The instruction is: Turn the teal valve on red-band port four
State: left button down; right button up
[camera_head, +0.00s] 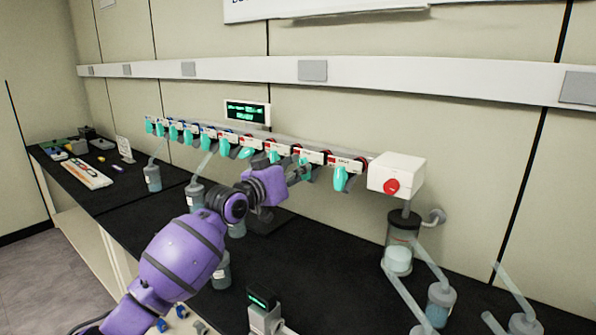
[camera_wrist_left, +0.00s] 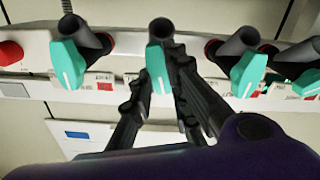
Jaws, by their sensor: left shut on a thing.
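A white manifold (camera_head: 282,149) on the back wall carries a row of teal valve handles, with blue bands toward the left and red bands toward the right. My left gripper (camera_head: 303,172) is at the red-band part, near the right end. In the left wrist view, its dark fingers (camera_wrist_left: 161,80) are shut on one teal valve (camera_wrist_left: 158,68), second from the red knob end. That handle points along the fingers. Neighbouring teal valves stand free on either side (camera_wrist_left: 67,64), (camera_wrist_left: 248,74). Port numbers are too small to read. My right gripper is out of view.
A white box with a red knob (camera_head: 391,187) ends the manifold at the right. Below it stands a clear cylinder (camera_head: 399,258). Flasks (camera_head: 153,178) and a small display device (camera_head: 263,310) stand on the black bench, close to my left arm.

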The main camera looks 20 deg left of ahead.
pick_arm(q)
jog(key=m, duration=0.2)
jog(key=shift+m, duration=0.3)
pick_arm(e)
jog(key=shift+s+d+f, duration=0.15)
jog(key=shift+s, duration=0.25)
pick_arm(q)
jog(key=shift+d+m, duration=0.1)
jog(key=shift+m, duration=0.2)
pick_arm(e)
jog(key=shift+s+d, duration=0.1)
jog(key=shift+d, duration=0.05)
pick_arm(q)
jog(key=c, duration=1.7)
grip_release()
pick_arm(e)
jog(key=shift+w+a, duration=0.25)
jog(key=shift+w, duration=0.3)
